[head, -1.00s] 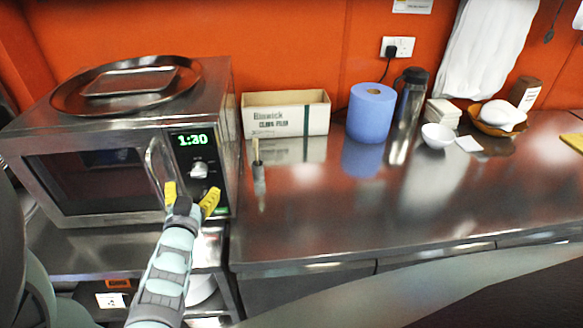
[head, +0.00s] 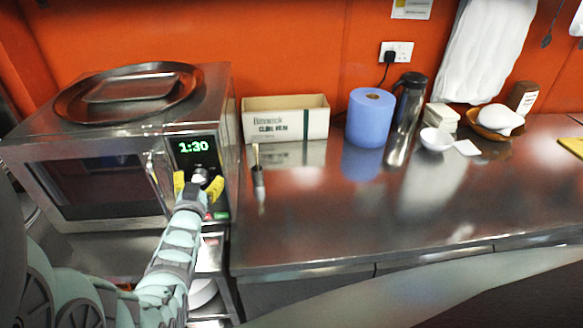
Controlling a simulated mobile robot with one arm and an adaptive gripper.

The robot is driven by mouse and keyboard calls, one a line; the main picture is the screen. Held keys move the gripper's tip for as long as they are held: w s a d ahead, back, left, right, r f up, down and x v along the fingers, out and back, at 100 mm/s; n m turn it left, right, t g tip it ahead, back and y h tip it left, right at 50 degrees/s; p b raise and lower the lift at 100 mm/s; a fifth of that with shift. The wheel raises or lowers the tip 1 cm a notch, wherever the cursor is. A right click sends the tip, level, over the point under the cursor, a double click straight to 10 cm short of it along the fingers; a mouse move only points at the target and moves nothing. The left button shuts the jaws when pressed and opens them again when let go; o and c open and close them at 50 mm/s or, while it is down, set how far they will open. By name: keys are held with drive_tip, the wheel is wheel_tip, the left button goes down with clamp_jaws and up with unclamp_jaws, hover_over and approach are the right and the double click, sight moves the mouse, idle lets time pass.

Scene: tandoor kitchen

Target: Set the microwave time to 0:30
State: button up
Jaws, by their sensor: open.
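The steel microwave (head: 98,150) stands at the left with its door closed. Its green display (head: 193,146) reads 1:30. A silver knob (head: 199,174) sits below the display on the black control panel. My gripper (head: 199,184) is open, with its yellow fingertips on either side of the knob's lower part. I cannot tell whether the fingers touch the knob. A green button (head: 221,215) shows low on the panel, and part of the panel is hidden by my gripper.
A round tray (head: 70,104) holding a smaller one lies on the microwave. On the steel counter (head: 330,215) are a brush (head: 258,180), a cardboard box (head: 285,119), a blue paper roll (head: 369,118), a flask (head: 405,118) and a white bowl (head: 436,139). The counter's front is clear.

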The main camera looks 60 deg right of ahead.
drive_tip(key=c, duration=1.2)
drive_tip(key=shift+n, duration=0.3)
drive_tip(key=shift+c, duration=0.2)
drive_tip(key=n+p, duration=0.2)
drive_tip(key=n, duration=0.3)
drive_tip(key=shift+a, duration=0.1)
drive_tip(key=n, duration=0.4)
drive_tip(key=shift+f+n+t, duration=0.2)
drive_tip(key=shift+n+t, duration=0.1)
drive_tip(key=shift+n, duration=1.2)
